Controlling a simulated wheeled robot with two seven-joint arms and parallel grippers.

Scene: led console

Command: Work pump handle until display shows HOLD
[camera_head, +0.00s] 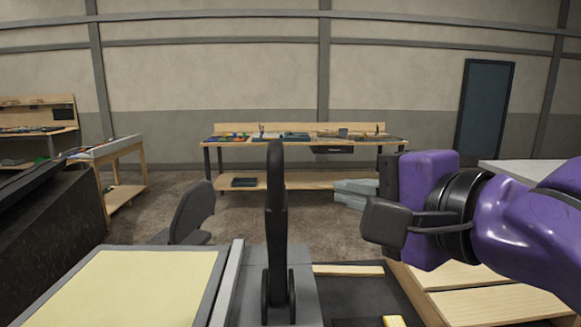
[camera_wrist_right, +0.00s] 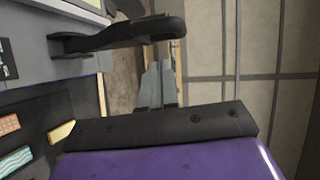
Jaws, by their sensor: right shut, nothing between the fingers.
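The black pump handle (camera_head: 276,200) stands upright on a grey base (camera_head: 306,290) in the middle of the head view. In the right wrist view the handle (camera_wrist_right: 120,36) reaches across the upper part of the picture. My right gripper (camera_head: 384,215), with its purple arm, is to the right of the handle in the head view. It is shut and empty, with a gap between it and the handle. A pale yellow panel (camera_head: 125,290) in a grey frame lies left of the base. I see no readable display text. My left gripper is out of view.
A dark tray (camera_head: 355,292) and wooden boards (camera_head: 480,300) lie right of the base, below my right arm. A dark chair (camera_head: 190,213) stands beyond the panel. A workbench (camera_head: 300,142) with tools is against the back wall.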

